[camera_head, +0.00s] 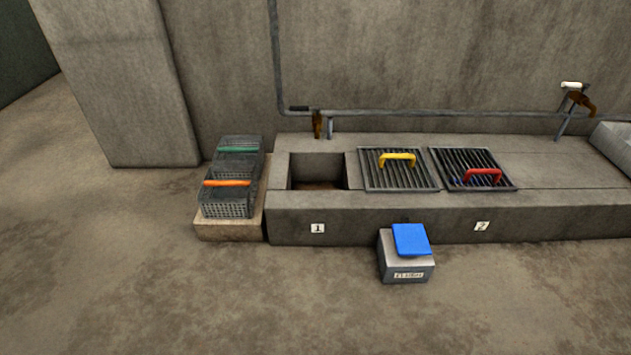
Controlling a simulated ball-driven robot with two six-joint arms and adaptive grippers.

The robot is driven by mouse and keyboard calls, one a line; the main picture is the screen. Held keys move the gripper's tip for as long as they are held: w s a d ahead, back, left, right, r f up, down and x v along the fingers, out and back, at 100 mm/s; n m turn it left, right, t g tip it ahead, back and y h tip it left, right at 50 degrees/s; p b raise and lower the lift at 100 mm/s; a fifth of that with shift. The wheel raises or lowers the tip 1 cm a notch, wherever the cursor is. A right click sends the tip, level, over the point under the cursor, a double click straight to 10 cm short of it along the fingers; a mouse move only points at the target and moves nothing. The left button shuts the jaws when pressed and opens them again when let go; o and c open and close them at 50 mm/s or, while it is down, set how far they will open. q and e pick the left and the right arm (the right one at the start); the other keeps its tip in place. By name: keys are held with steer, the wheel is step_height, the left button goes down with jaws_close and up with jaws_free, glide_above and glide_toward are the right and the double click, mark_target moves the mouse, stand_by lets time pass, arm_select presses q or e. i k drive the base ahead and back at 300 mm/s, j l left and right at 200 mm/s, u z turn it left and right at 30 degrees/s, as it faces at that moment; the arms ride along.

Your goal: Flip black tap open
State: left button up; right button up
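A black tap handle (299,108) sits on the grey wall pipe at the back, left of centre. It lies roughly level, pointing left. A brown, rusty-looking spout (317,124) hangs just right of it, above the rear edge of an open square basin (317,172). A second tap with a white handle (572,85) stands at the far right, over a brown fitting. Neither of my grippers shows in the head view.
A concrete bench (360,224) runs along the wall, with labels 1 and 2. Two grates carry a yellow handle (398,157) and a red handle (483,174). Wire baskets (229,202) stand left. A grey box (406,268) with a blue lid (411,240) stands in front. The foreground floor is clear.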

mark_target(317, 108)
steer(key=i+j+z, duration=0.2)
steer(key=i+z, duration=0.15)
steer(key=i, duration=0.2)
steer(key=i+j+z, duration=0.35)
steer(key=i, duration=0.15)
steer(key=i+j+z, duration=0.35)
steer(key=i+j, duration=0.1)
steer(key=i, duration=0.05)
